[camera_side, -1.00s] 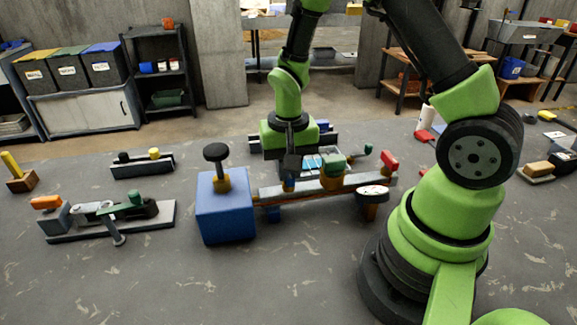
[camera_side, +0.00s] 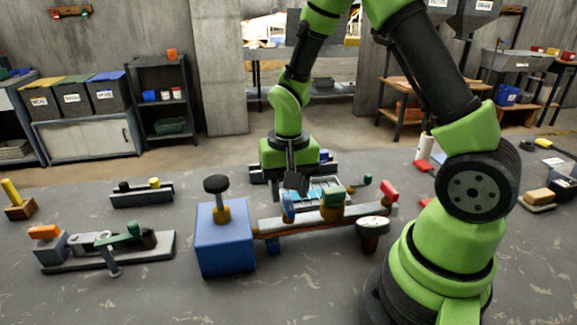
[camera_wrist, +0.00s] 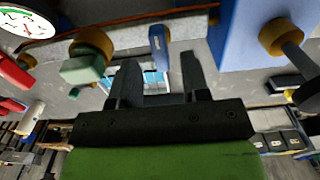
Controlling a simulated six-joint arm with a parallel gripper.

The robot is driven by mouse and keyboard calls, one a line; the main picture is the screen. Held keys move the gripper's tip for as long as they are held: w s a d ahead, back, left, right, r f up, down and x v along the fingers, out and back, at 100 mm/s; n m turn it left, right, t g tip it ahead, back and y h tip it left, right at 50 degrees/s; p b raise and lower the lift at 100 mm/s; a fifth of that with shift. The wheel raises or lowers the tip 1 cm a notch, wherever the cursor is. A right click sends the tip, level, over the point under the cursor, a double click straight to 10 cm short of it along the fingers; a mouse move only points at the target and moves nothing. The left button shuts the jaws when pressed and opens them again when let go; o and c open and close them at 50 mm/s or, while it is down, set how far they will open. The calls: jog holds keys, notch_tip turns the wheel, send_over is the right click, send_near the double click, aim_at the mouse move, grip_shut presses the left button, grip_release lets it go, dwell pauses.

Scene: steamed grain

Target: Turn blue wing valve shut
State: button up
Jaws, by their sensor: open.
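The blue wing valve (camera_side: 288,207) stands on the pipe (camera_side: 305,219), just right of the blue box. In the wrist view the blue wing (camera_wrist: 158,46) looks elongated and lies roughly crosswise to the pipe. My gripper (camera_side: 297,183) is above and behind the valve in the side view. In the wrist view my gripper (camera_wrist: 158,62) is open, its two fingers spread with the blue wing near the gap between their tips. Nothing is held. Whether a finger touches the wing cannot be told.
A green valve (camera_side: 333,203) with a brass body sits on the pipe to the right. A red handle (camera_side: 389,190) and a dial gauge (camera_side: 373,223) are at its right end. The blue box (camera_side: 223,243) carries a black knob (camera_side: 216,184). Bare bench (camera_side: 190,285) lies in front.

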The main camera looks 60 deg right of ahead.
notch_tip(320, 180, up, 7)
jog(key=shift+r, duration=0.2)
jog(key=shift+r, duration=0.1)
notch_tip(320, 180, up, 9)
jog(key=n+t, duration=0.2)
jog(key=t, duration=0.2)
send_over(289, 202)
jog(key=s+a, duration=0.4)
jog(key=s, duration=0.1)
jog(key=s+a+r+n+t+y, duration=0.2)
jog(key=s+r+t, duration=0.1)
jog(key=s, duration=0.4)
jog(key=shift+a+r+n, duration=0.15)
jog(key=shift+a+n, duration=0.15)
jog(key=shift+n, duration=0.1)
